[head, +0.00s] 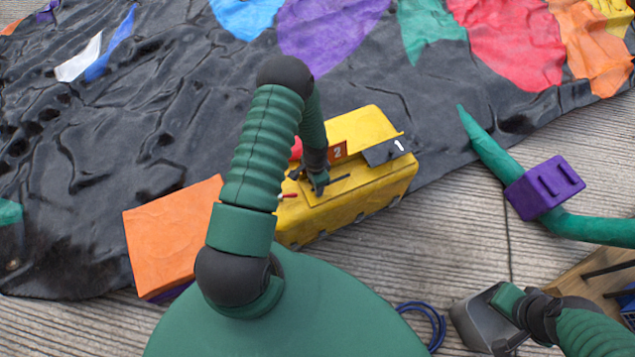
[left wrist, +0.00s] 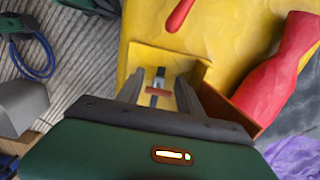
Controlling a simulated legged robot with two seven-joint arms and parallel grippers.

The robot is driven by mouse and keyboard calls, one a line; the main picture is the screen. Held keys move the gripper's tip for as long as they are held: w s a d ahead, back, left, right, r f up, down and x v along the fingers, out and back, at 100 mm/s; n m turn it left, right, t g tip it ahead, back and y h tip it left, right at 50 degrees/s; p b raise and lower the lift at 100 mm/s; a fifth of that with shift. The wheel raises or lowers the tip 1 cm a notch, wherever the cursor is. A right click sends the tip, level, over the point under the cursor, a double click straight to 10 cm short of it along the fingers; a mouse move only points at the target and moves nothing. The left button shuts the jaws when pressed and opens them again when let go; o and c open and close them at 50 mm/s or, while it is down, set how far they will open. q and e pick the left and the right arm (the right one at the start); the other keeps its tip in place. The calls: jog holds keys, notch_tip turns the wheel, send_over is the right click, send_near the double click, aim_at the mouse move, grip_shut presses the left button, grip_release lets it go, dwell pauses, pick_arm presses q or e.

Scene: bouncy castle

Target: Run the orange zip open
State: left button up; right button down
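A yellow case (head: 345,208) stands at the edge of the black sheet, with an orange plate marked 2 (head: 338,151) and a dark plate marked 1 (head: 388,150) on it. My left gripper (head: 318,185) is over its top. In the left wrist view, the fingers of the left gripper (left wrist: 158,92) are apart, with a small grey piece with an orange-red crossbar (left wrist: 158,91) between them; contact is unclear. I cannot make out a zip for certain. My right gripper (head: 508,330) is at lower right beside a grey container (head: 473,325); its fingers are unclear.
An orange block (head: 168,238) lies left of the case. A red lever (left wrist: 180,15) and a larger red piece (left wrist: 283,68) are near the left gripper. A green tube with a purple collar (head: 545,188) and a coiled blue cord (head: 437,325) lie to the right.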

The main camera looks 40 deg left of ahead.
pick_arm(q)
notch_tip(320, 180, up, 17)
jog(key=p, duration=0.5)
jog(key=shift+f, duration=0.15)
jog(key=shift+w, duration=0.15)
